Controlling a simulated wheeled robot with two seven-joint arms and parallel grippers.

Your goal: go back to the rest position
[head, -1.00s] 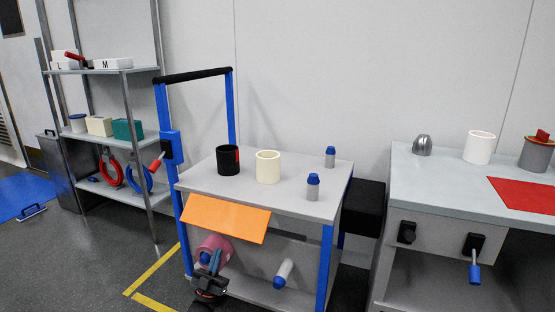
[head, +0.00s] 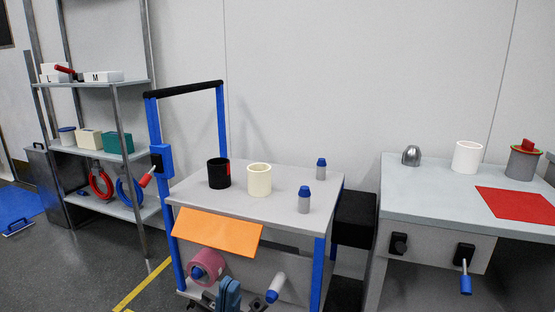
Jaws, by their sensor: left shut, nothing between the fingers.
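My left gripper (head: 228,293) is at the bottom of the head view, in front of the grey cart (head: 258,208). Its blue fingers are shut with nothing between them. It is just right of the pink roll (head: 207,266) with a blue core, below the hanging orange panel (head: 217,232), and appears apart from both. The lower part of the gripper is cut off by the picture's bottom edge. My right gripper is not in view.
The cart top holds a black mug (head: 218,174), a cream cup (head: 259,180) and two blue-capped bottles (head: 305,199). A blue-capped white cylinder (head: 276,287) is right of my gripper. A workbench (head: 420,206) stands right, a shelf rack (head: 100,147) left.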

